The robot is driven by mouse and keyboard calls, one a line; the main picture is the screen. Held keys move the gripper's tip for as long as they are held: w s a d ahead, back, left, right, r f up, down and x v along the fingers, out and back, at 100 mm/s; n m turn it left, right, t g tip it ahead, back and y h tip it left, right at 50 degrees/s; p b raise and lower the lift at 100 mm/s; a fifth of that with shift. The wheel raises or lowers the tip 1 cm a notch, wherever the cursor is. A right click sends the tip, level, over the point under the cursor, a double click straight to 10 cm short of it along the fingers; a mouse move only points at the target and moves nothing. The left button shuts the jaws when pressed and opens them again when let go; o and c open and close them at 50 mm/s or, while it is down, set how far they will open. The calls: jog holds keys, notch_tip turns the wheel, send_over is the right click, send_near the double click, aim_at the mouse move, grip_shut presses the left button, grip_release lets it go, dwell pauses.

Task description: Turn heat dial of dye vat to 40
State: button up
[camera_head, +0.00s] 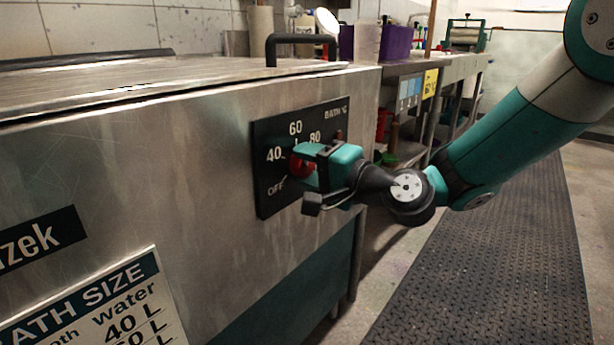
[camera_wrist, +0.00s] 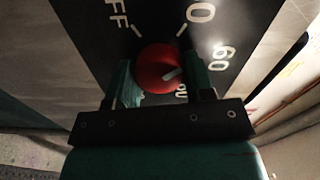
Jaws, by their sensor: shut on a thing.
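The red heat dial (camera_head: 299,166) is on a black panel (camera_head: 265,135) marked OFF, 40, 60 and 80, on the front of the steel dye vat (camera_head: 190,150). My gripper (camera_head: 308,165) reaches it from the right and is shut on it, hiding part of the dial. In the wrist view, the red dial (camera_wrist: 157,66) sits between my two green fingers. A short white mark shows on its lower right side, on the side of the 60 and 80 rather than the OFF. The exact number it points at is hard to tell.
A black lid handle (camera_head: 300,40) stands above the panel. A sign reading BATH SIZE (camera_head: 100,300) is on the vat's front at lower left. A bench (camera_head: 440,62) with purple bins (camera_head: 396,42) is behind. A dark floor mat (camera_head: 490,260) lies clear at right.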

jog(key=shift+f+n+b, duration=0.1)
jog(key=shift+n+b, duration=1.2)
jog(key=shift+n, duration=0.6)
jog(key=o, duration=0.9)
jog(key=b+v, duration=0.3)
jog(key=v, duration=1.4)
jog(key=shift+s+d+b, duration=0.2)
jog(key=shift+b, duration=0.1)
